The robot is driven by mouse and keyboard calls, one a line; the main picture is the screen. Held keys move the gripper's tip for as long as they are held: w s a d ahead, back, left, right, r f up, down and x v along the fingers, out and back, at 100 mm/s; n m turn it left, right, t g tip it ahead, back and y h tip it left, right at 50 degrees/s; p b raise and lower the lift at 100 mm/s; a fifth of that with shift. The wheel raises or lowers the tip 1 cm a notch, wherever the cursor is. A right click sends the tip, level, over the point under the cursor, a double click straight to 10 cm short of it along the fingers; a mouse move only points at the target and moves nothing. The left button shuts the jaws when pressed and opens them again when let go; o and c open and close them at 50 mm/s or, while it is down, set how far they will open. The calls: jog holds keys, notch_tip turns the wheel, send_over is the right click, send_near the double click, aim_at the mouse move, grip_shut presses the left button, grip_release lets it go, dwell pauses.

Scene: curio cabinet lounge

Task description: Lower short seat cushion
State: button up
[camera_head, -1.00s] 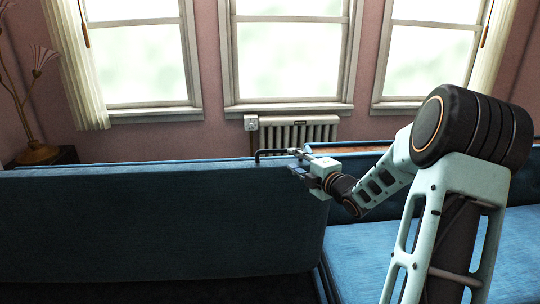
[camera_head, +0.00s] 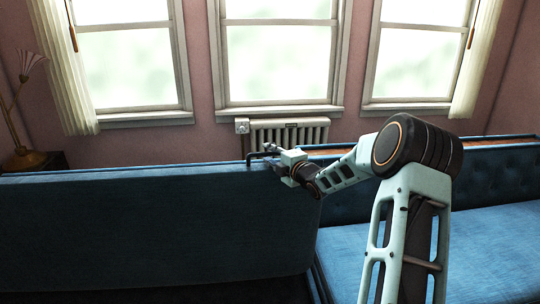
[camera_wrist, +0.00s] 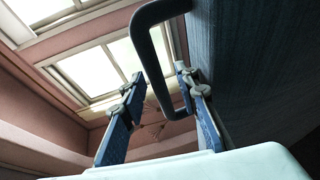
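The short seat cushion (camera_head: 150,230) is a blue panel raised upright across the left half of the head view. It also fills the right of the wrist view (camera_wrist: 265,70). A dark bent handle (camera_head: 249,158) sits at its top edge near the right end. In the wrist view the handle (camera_wrist: 150,57) looms large in front of my gripper (camera_wrist: 162,95). The two fingers are spread apart, with part of the handle appearing between them. I cannot tell whether they touch it. In the head view my gripper (camera_head: 269,150) is at the handle, partly covering it.
A lower blue seat (camera_head: 470,250) lies flat at the right, with a tufted backrest (camera_head: 500,170) behind it. A white radiator (camera_head: 290,132) stands under the windows (camera_head: 278,60). A brass lamp (camera_head: 25,157) stands at the far left.

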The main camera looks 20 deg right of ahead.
jog(key=shift+c, duration=0.7)
grip_shut()
jog(key=shift+s, duration=0.1)
